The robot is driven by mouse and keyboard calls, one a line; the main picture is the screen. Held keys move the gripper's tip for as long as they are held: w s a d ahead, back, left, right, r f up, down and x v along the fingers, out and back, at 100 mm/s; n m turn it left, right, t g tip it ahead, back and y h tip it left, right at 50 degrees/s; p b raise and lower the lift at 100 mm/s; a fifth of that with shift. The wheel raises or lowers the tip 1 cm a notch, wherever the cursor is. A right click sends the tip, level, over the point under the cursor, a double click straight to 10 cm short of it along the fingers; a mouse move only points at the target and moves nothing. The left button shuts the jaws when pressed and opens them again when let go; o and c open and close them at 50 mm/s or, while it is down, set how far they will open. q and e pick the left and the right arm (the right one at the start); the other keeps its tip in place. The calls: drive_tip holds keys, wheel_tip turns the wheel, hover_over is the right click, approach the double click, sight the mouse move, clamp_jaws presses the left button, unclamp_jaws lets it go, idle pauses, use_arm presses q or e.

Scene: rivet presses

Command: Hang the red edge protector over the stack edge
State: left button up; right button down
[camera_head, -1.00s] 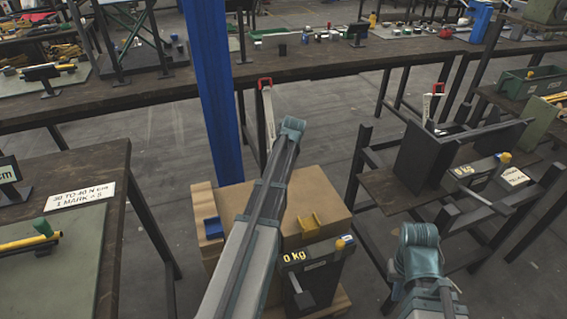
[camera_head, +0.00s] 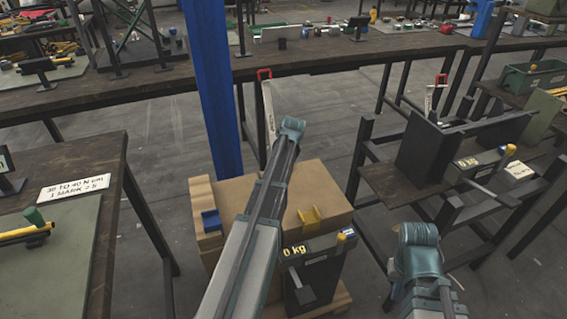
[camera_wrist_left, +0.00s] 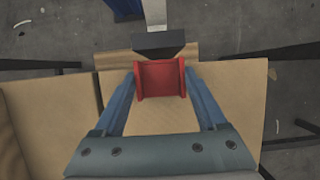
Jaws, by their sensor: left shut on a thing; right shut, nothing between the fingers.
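The red edge protector (camera_wrist_left: 160,78) sits between the fingertips of my left gripper (camera_wrist_left: 160,88) in the left wrist view, and the gripper is shut on it. It is over the cardboard-coloured stack (camera_wrist_left: 228,90); I cannot tell whether it touches. In the head view the stack (camera_head: 333,183) is partly behind my left arm, which also hides the left gripper and the protector. A yellow bracket (camera_head: 310,217) and a blue bracket (camera_head: 210,221) are at the stack's front edge. My right gripper (camera_head: 417,250) is low at the right, shut and empty; its fingers are hard to make out.
A dark unit with a kg display (camera_head: 315,265) stands at the stack's front. A blue post (camera_head: 218,100) rises behind the stack. A bench (camera_head: 75,210) is at left, and a dark frame with another kg display (camera_head: 430,150) is at right. Floor shows between them.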

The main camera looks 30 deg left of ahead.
use_arm(q)
drive_tip(key=o, duration=1.3)
drive_tip(key=shift+r, duration=0.15)
drive_tip(key=p+v, duration=1.2)
drive_tip(key=v, duration=0.1)
drive_tip(key=shift+d+r+p, duration=0.15)
drive_tip(key=shift+r+p, duration=0.1)
drive_tip(key=shift+p, duration=0.1)
